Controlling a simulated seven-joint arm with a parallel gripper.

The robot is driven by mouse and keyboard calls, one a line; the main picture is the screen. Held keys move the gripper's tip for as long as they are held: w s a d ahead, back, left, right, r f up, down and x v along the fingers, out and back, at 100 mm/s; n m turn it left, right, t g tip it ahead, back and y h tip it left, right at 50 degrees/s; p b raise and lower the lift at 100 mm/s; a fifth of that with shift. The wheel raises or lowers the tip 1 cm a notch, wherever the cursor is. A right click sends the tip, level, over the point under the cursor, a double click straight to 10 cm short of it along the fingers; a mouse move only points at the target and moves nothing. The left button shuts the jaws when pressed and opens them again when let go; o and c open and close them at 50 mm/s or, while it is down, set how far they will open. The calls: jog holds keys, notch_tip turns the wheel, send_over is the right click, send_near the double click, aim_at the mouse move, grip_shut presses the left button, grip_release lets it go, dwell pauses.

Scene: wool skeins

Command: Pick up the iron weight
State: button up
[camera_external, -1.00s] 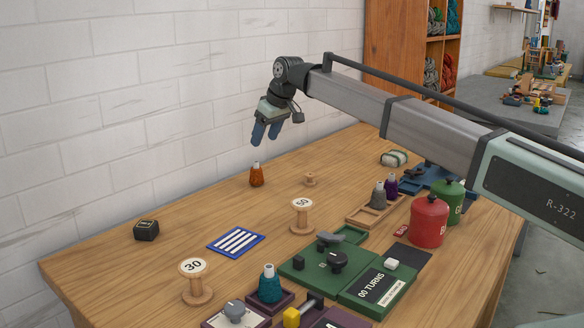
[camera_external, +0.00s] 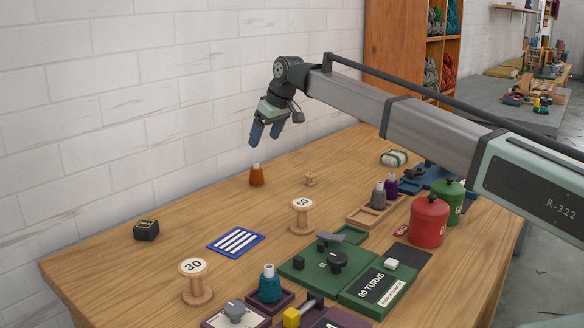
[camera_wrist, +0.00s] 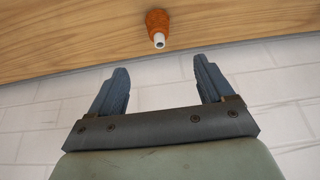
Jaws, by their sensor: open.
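A small black block with a pale label on top (camera_external: 146,231), which looks like the iron weight, sits on the left part of the wooden table near the wall-side edge. It does not show in the wrist view. My gripper (camera_external: 264,140) hangs in the air near the white wall, above the table's far side and well to the right of the block. In the wrist view my gripper (camera_wrist: 160,68) has its two blue-grey fingers spread apart, with nothing between them.
An orange cone of yarn (camera_external: 257,174) stands below my gripper; it also shows in the wrist view (camera_wrist: 157,23). A blue striped mat (camera_external: 236,241) and a wooden spool marked 30 (camera_external: 194,281) are right of the block. Green boxes (camera_external: 375,289) and cans crowd the right.

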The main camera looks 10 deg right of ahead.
jog(key=s+a+n+g, duration=0.1)
jog(key=s+a+n, duration=0.1)
jog(key=s+a, duration=0.75)
jog(key=s+a+r+n, duration=0.1)
jog(key=s+a, duration=0.5)
jog(key=a, duration=0.6)
jog(key=s+a+n+g, duration=0.1)
jog(key=s+a+n, duration=0.1)
jog(key=s+a, duration=0.7)
jog(key=n+g+h, duration=0.1)
jog(key=h, duration=0.2)
send_over(145, 224)
jog(key=f, duration=0.8)
jog(key=shift+w+d+f, duration=0.25)
jog(key=shift+f, duration=0.15)
jog(key=shift+s+a+f, duration=0.1)
jog(key=shift+s+f, duration=0.05)
jog(key=shift+f, duration=1.25)
jog(key=shift+s+a+f, duration=0.1)
jog(key=shift+f, duration=1.25)
jog(key=shift+r, duration=0.1)
grip_shut()
